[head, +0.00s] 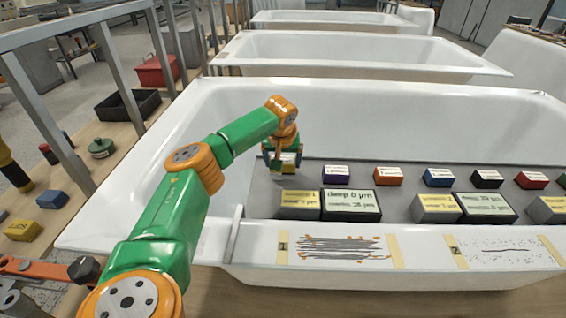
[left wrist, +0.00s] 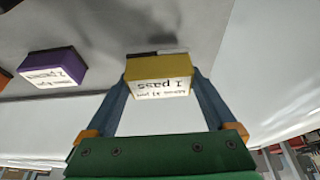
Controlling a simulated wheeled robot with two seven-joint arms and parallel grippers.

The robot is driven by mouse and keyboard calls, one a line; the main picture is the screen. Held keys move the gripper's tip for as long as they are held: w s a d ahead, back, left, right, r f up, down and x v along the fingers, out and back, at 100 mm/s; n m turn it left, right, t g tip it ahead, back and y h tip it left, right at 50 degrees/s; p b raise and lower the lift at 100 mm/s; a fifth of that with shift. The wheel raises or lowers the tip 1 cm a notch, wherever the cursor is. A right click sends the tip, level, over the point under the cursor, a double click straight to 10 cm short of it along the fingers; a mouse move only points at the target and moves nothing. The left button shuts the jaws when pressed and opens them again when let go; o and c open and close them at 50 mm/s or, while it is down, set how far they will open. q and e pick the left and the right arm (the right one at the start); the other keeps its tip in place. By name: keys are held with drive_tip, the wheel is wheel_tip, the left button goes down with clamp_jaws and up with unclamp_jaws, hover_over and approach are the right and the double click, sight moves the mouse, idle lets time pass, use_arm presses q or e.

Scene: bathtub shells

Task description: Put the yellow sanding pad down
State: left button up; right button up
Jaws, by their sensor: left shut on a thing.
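My left gripper (head: 283,165) is shut on the yellow sanding pad (head: 290,157), at the left end of the grey board (head: 306,175) in the nearest bathtub. In the left wrist view the yellow pad (left wrist: 160,67) sits between the two blue fingers, with a white label reading "1 pass". A dark shadow lies on the grey surface beyond it. I cannot tell whether the pad touches the board. My right gripper is in neither view.
A purple pad (head: 336,173) stands just right of the gripper, then an orange one (head: 388,176), a blue one (head: 439,177) and others in a row. Labelled grey blocks (head: 299,204) stand in front. The white tub (head: 225,110) walls rise around; more tubs stand behind.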

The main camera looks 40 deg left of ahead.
sight(283, 169)
use_arm(q)
drive_tip(key=shift+f, duration=1.4)
drive_tip(key=shift+f, duration=0.15)
drive_tip(key=o, duration=1)
drive_tip(key=shift+r, duration=0.2)
drive_tip(key=p+v, duration=0.1)
drive_tip(key=v, duration=1.1)
